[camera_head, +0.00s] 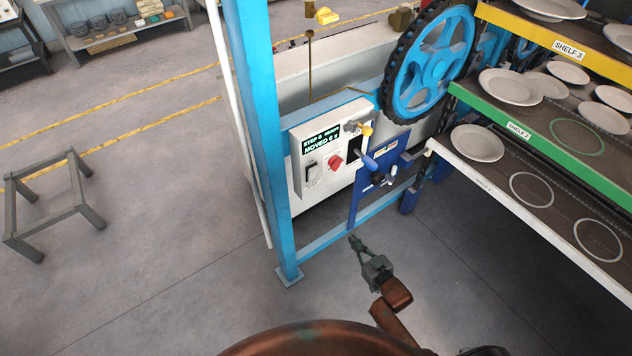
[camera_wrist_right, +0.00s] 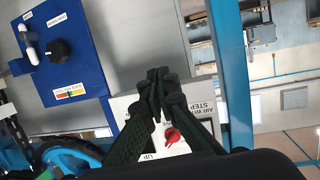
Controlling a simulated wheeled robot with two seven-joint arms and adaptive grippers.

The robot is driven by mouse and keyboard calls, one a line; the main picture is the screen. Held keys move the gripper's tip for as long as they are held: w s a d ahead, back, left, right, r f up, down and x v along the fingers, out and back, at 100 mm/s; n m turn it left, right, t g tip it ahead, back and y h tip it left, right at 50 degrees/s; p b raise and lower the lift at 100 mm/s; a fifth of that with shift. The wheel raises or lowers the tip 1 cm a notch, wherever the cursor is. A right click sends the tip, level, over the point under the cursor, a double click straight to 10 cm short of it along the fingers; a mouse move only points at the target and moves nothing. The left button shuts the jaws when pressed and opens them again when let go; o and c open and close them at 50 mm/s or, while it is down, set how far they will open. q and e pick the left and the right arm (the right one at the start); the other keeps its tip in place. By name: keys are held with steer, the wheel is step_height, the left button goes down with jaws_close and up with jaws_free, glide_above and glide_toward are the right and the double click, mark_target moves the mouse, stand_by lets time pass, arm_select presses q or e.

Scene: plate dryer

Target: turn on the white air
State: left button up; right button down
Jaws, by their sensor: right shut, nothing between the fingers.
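A blue panel (camera_head: 366,199) stands at the lower right of the white control box (camera_head: 304,195). In the right wrist view the blue panel (camera_wrist_right: 68,62) carries a white handle (camera_wrist_right: 31,55), a black knob (camera_wrist_right: 58,50) and small labels too blurred to read. In the head view a dark knob (camera_head: 379,179) shows on it. My right gripper (camera_head: 354,240) is shut and empty, apart from the panel, in front of and below it. Its fingertips (camera_wrist_right: 158,73) meet in the right wrist view. My left gripper is not in view.
The white box has a red knob (camera_head: 334,162) and a black switch (camera_head: 310,171). A blue post (camera_head: 262,130) stands left of it. Shelves with plates (camera_head: 478,143) are at the right. A blue wheel (camera_head: 432,62) is above. Floor left is open around a grey frame (camera_head: 48,217).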

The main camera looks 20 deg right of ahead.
mark_target(312, 171)
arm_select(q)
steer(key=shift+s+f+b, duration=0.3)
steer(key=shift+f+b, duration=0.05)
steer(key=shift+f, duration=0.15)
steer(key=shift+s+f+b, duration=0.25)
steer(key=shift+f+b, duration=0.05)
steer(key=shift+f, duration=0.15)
arm_select(e)
steer(key=w+a+r+t+y, duration=0.1)
steer(key=a+r+t, duration=0.1)
steer(key=r, duration=0.8)
steer(key=w+a+r+n+t+y, duration=0.1)
steer(key=a+r+y, duration=0.1)
steer(key=r, duration=0.8)
steer(key=shift+a+r+n+t+y, duration=0.3)
steer(key=shift+a+r+t, duration=0.1)
steer(key=shift+a, duration=0.35)
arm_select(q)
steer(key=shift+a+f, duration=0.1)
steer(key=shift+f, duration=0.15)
arm_select(e)
steer(key=x, duration=1.3)
steer(key=shift+w+a, duration=0.15)
steer(key=shift+w, duration=0.25)
